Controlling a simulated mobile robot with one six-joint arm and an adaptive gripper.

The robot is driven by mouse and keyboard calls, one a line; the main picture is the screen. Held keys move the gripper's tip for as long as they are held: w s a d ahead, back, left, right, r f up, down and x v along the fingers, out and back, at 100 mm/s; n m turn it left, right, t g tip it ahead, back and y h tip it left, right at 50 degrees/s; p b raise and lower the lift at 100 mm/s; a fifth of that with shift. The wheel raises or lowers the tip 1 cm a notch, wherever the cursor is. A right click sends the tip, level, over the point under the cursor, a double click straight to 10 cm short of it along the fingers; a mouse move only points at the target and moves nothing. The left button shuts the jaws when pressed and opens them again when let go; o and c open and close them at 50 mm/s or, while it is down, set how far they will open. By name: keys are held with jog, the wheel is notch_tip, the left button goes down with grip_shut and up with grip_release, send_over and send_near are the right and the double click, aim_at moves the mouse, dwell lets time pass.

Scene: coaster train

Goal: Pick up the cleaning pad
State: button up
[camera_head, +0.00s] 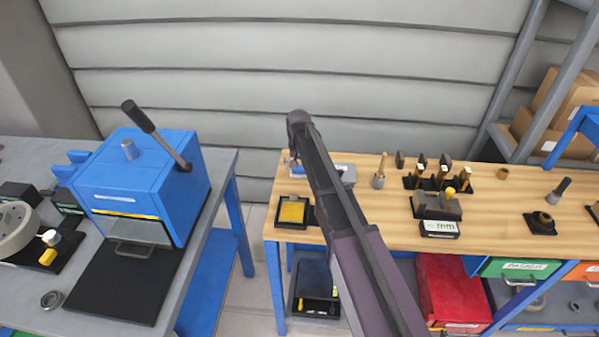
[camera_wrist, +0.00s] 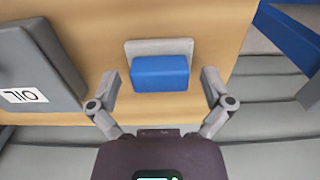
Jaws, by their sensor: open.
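A blue block on a light grey base, which looks like the cleaning pad (camera_wrist: 160,74), lies on the wooden bench top in the wrist view. My gripper (camera_wrist: 160,82) is open, with one finger to the left and one to the right of the blue block. The fingertips reach about level with its near part, and a gap shows on both sides. I cannot tell the height of the fingers above the bench. In the head view my arm hides much of this spot.
In the head view a black tray with a yellow insert (camera_head: 293,211) sits at the wooden bench's (camera_head: 395,235) front left. A blue press (camera_head: 140,185) stands on the left bench.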

jog(key=c, duration=1.1)
jog(key=shift+r, duration=0.15)
notch_tip(320, 180, up, 10)
jog(key=p, duration=1)
jog(key=shift+f, duration=0.2)
jog(key=o, duration=0.4)
jog(key=c, duration=0.3)
jog(key=shift+s, duration=0.1)
